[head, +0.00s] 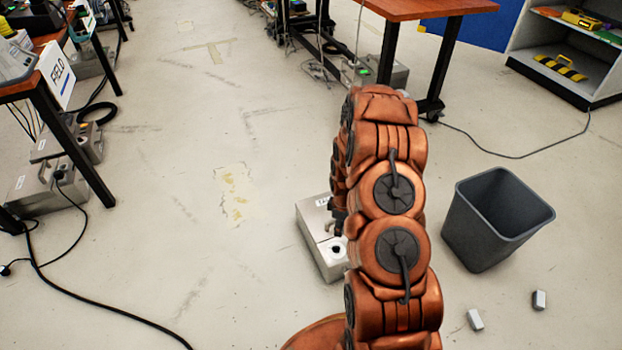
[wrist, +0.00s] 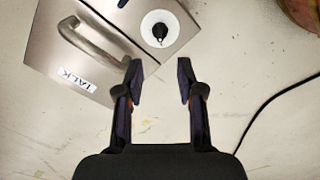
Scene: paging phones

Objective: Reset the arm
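My arm (head: 390,215) is copper-coloured and stands up in the middle of the head view. It hides part of a grey metal box and most of my gripper there. In the wrist view my gripper (wrist: 160,82) has its two dark fingers apart, with nothing between them. Just beyond the fingertips is the grey metal box (wrist: 85,50) with a curved handle, a label reading "TALK" and a white round dial with a black knob. The box (head: 311,226) sits on the floor left of my arm in the head view.
A dark open bin (head: 480,225) stands on the floor right of my arm, with two small pale blocks (head: 475,320) in front of it. Grey boxes and a black cable (head: 95,303) lie at the left by a table. The floor (head: 150,200) left of centre is clear.

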